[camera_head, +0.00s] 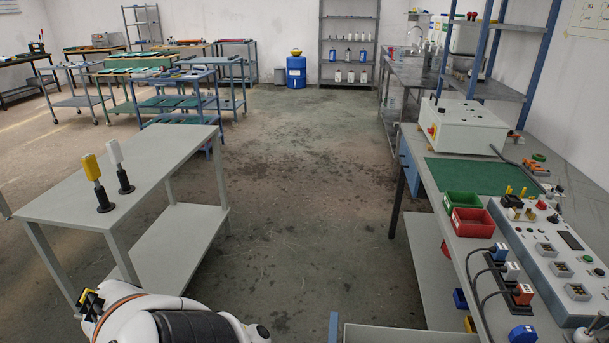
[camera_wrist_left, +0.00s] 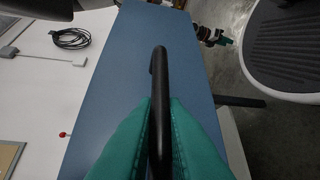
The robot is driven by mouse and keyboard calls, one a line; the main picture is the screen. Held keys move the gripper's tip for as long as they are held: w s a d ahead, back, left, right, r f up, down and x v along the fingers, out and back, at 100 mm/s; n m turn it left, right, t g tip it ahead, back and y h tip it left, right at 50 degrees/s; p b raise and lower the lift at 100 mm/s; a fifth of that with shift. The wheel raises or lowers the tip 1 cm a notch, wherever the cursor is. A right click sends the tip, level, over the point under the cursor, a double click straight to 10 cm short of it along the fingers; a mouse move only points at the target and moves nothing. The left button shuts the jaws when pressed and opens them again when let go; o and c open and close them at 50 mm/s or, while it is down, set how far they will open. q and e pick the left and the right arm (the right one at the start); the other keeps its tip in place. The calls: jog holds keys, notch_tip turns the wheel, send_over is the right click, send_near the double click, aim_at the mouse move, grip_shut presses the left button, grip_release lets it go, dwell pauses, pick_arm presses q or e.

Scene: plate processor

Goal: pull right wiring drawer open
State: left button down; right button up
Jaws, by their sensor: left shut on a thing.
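In the left wrist view a blue drawer front (camera_wrist_left: 112,85) runs through the picture, with a black bar handle (camera_wrist_left: 158,62) on it. My left gripper (camera_wrist_left: 160,103) has its two green fingers closed on the handle, one on each side. The wrist view does not show clearly how far the drawer is out. In the head view a white and black part of my arm fills the bottom left. The left gripper's fingers and the held handle do not show there. My right gripper is not in view.
A white surface (camera_wrist_left: 35,95) with a coiled black cable (camera_wrist_left: 72,38) and a small red knob (camera_wrist_left: 62,134) lies beside the drawer. The workbench (camera_head: 440,185) at right carries red (camera_head: 472,222) and green bins (camera_head: 461,201). A grey table (camera_head: 60,207) stands at left. The middle floor is clear.

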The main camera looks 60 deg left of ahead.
pick_arm(q)
jog(key=c, duration=1.8)
grip_release()
jog(key=shift+o, duration=0.2)
jog(key=s+a+r+b, duration=0.1)
jog(key=a, duration=1.1)
jog(key=shift+s+r+b, duration=0.2)
jog(key=shift+r+b, duration=0.1)
jog(key=shift+r, duration=0.05)
jog(key=shift+d, duration=0.1)
